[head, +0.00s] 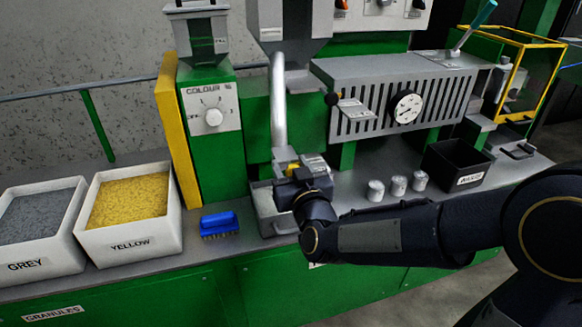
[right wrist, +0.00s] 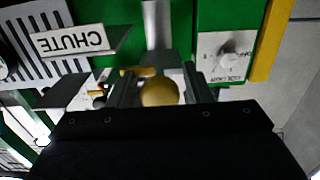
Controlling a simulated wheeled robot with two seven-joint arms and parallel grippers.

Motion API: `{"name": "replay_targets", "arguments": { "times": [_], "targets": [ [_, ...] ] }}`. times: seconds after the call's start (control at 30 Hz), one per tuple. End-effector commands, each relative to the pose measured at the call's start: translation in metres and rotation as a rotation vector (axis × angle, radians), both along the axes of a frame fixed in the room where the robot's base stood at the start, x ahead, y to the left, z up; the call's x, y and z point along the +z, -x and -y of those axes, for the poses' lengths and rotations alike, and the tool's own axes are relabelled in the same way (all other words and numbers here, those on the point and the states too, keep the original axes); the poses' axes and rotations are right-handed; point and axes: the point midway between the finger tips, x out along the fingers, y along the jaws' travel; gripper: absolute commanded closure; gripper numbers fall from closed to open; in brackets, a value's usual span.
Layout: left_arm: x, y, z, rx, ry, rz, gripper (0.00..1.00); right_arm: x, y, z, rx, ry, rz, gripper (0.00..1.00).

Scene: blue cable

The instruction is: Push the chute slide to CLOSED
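The chute slide's yellow knob (right wrist: 159,92) shows between the two fingers of my right gripper (right wrist: 160,88) in the right wrist view. The fingers stand apart, one on each side of the knob; I cannot tell whether they touch it. A CHUTE label (right wrist: 70,40) appears upside down in the wrist view. My left gripper is not in view.
Several metal cups (head: 397,186) and a black bin (head: 452,170) stand to the right, near my right arm.

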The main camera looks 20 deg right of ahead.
Motion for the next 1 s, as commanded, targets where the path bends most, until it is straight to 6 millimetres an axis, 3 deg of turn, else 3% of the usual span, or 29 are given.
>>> {"name": "replay_targets", "arguments": {
  "times": [0.1,0.17,0.5,0.77,0.8,1.0],
  "targets": [
    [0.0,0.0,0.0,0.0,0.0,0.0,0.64,0.0,0.0,0.0,0.0,0.0,0.0,0.96],
    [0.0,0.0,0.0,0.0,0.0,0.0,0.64,0.0,-0.001,0.0,0.0,0.0,0.0,0.96],
    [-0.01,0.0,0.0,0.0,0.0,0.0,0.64,-0.001,-0.044,-0.001,-0.001,0.0,-0.001,0.96],
    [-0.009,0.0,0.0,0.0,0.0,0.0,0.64,0.001,-0.045,-0.001,-0.002,-0.001,0.002,0.96],
    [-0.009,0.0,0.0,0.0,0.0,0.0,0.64,0.001,-0.045,-0.001,-0.002,-0.001,0.002,0.51],
    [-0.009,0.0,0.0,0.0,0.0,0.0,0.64,0.0,-0.044,-0.001,-0.001,0.0,0.001,0.48]
  ]
}}
